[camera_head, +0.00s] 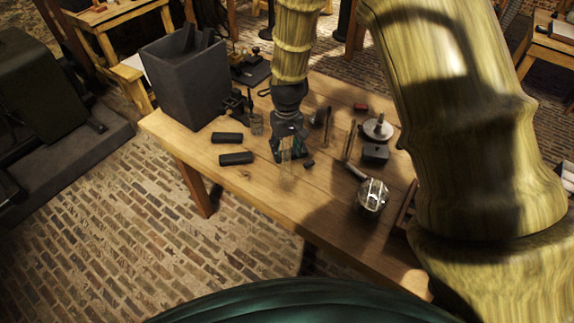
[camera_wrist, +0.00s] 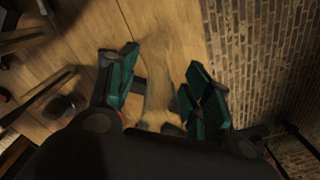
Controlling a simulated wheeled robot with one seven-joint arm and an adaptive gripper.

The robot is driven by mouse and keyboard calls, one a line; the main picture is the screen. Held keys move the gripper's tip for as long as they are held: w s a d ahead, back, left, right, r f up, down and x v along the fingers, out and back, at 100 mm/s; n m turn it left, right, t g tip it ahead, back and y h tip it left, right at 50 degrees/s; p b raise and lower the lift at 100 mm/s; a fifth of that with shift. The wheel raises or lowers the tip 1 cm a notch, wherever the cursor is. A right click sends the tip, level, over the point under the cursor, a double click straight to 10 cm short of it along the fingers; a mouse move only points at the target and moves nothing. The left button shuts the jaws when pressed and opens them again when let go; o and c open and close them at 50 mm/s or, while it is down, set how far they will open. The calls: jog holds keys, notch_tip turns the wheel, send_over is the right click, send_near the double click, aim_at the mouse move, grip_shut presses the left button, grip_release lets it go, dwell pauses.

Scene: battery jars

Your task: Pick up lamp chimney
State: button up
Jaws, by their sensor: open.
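The lamp chimney (camera_head: 287,167) looks like a clear, faint glass tube near the front edge of the wooden table. It also shows faintly between the fingers in the wrist view (camera_wrist: 158,78). My gripper (camera_head: 290,154) points down over it, with its green-padded fingers apart on either side in the wrist view (camera_wrist: 162,72). The glass is so clear that I cannot tell whether a finger touches it.
Two black blocks (camera_head: 236,158) lie left of my gripper on the table (camera_head: 252,181). A dark bin (camera_head: 187,85) stands at the back left. A shiny round glass-and-metal piece (camera_head: 373,194) lies at the right, with small dark tools between.

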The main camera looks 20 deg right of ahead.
jog(key=shift+w+f, duration=0.15)
jog(key=shift+f, duration=0.15)
jog(key=shift+r, duration=0.1)
grip_shut()
jog(key=shift+r, duration=0.1)
